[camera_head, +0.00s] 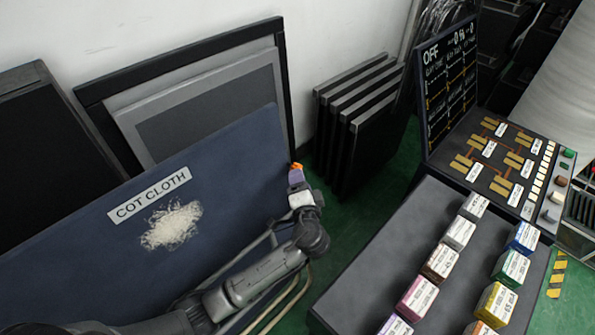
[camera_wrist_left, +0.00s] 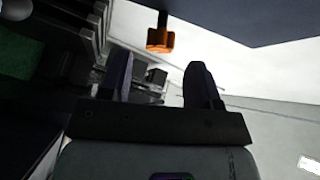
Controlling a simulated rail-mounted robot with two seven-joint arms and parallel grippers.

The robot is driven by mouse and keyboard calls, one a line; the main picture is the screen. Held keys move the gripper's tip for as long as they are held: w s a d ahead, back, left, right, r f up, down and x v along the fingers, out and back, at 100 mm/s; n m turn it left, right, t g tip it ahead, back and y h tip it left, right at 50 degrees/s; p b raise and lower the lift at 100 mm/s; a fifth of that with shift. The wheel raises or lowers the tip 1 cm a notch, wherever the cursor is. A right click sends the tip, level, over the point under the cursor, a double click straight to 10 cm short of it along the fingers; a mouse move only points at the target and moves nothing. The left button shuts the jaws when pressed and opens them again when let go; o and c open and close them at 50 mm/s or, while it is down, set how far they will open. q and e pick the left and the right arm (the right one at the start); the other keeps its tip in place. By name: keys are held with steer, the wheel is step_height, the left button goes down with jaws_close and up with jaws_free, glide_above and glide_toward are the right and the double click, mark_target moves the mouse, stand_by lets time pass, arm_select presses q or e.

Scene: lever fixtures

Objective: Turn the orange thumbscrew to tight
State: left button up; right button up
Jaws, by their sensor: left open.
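The orange thumbscrew (camera_wrist_left: 160,39) shows in the left wrist view as a small blocky knob on a dark stem. The stem comes from the dark panel at the top. In the head view a bit of orange (camera_head: 297,166) shows at the right edge of the blue panel, just past my left gripper (camera_head: 296,178). In the left wrist view my left gripper (camera_wrist_left: 159,72) is open, with nothing between its fingers. The thumbscrew appears just beyond the fingertips, roughly centred between them; I cannot tell the exact gap. My right gripper is not in view.
The blue panel (camera_head: 84,240) carries a COT CLOTH label (camera_head: 149,193) and a pale patch. Framed panels (camera_head: 208,105) lean behind it. Dark slabs (camera_head: 360,115) stand right of the gripper. A grey table (camera_head: 385,250) holds several small boxes. Green floor (camera_head: 355,225) lies between.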

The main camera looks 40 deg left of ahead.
mark_target(294, 167)
arm_select(q)
steer(key=shift+b+x, duration=0.9)
steer(key=shift+x, duration=1.95)
steer(key=shift+c, duration=0.5)
